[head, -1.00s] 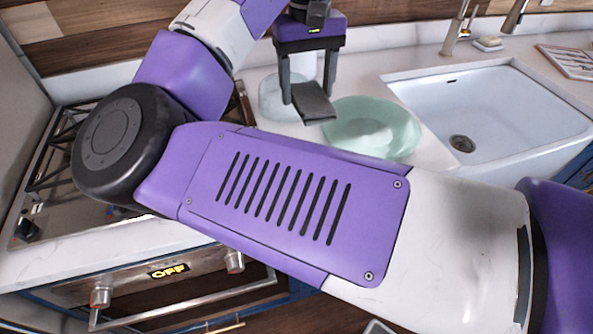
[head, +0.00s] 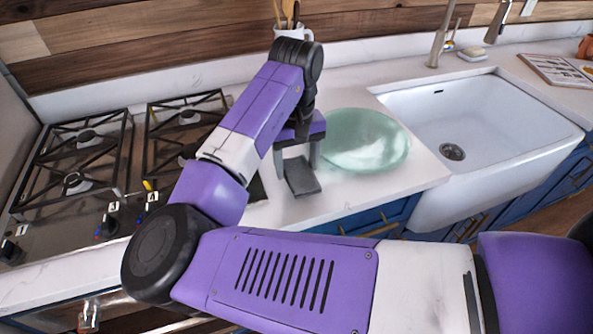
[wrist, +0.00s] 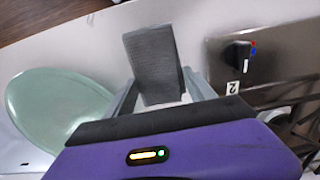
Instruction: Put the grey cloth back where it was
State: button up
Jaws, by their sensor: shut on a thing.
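The grey cloth (head: 303,178) is a small, dark, flat folded piece. My gripper (head: 298,169) is shut on it, with a finger at each side, over the counter left of the green plate. In the wrist view the cloth (wrist: 153,62) sticks out beyond the fingers of my gripper (wrist: 160,92). I cannot tell whether the cloth touches the counter.
A pale green round plate (head: 365,140) lies just right of the cloth. The gas hob (head: 90,170) with knobs is to the left, the white sink (head: 480,125) to the right. A utensil crock (head: 293,35) stands behind. Bare counter (head: 345,195) shows in front of the plate.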

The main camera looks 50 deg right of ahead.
aim_at(296, 165)
jog(key=shift+f, duration=1.25)
jog(key=shift+f, duration=0.1)
jog(key=o, duration=1.2)
notch_tip(296, 165, up, 12)
jog(key=shift+r, duration=0.15)
